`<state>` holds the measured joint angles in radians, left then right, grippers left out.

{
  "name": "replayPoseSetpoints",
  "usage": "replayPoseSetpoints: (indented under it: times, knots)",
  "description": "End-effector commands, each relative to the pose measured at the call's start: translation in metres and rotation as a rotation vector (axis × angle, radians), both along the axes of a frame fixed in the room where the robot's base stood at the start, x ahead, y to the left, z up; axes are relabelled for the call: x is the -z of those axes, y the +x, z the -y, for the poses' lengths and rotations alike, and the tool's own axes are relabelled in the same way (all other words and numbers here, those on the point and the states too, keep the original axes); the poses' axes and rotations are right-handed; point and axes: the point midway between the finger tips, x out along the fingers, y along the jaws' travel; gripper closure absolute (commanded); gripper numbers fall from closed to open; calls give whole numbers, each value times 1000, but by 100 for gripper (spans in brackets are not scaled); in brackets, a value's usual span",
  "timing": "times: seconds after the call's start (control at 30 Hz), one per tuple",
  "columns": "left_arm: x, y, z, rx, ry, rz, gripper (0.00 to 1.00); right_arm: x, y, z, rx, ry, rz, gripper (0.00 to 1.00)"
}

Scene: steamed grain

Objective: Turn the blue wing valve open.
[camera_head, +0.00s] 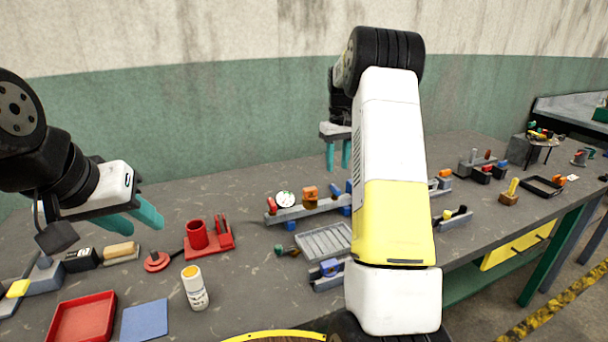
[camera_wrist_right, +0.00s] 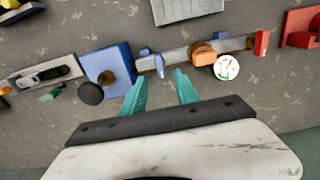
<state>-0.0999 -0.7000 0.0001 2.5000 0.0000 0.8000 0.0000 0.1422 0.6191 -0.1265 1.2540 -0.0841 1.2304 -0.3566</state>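The blue wing valve (camera_wrist_right: 160,66) is a small blue handle on a grey pipe rail in the right wrist view. In the head view it shows as a blue piece (camera_head: 337,190) near the rail's right end. My right gripper (camera_head: 338,158) is open and empty above that end, fingers pointing down. In the right wrist view its fingertips (camera_wrist_right: 162,80) lie on either side of the handle's near end; I cannot tell whether they touch it. My left gripper (camera_head: 146,222) is open and empty above the left of the bench.
The rail also carries an orange valve (camera_wrist_right: 205,54), a white gauge (camera_wrist_right: 227,67) and a red end handle (camera_wrist_right: 262,43). A blue block (camera_wrist_right: 118,58) with a black knob adjoins it. A grey ribbed tray (camera_head: 325,242) lies in front. My right arm hides part of the bench.

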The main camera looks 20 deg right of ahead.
Motion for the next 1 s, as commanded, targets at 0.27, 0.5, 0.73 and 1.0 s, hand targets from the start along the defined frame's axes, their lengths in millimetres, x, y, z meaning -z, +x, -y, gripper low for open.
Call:
replayPoseSetpoints:
  times: [0.27,0.5,0.73,1.0]
  knots:
    - [0,0,0,0,0,0,64,33,1,2,-1,-1,-10,64]
    - [0,0,0,0,0,0,64,68,1,2,0,-1,-7,64]
    - [0,0,0,0,0,0,64,81,2,2,0,-2,-5,64]
    - [0,0,0,0,0,0,64,81,2,2,0,-2,-5,75]
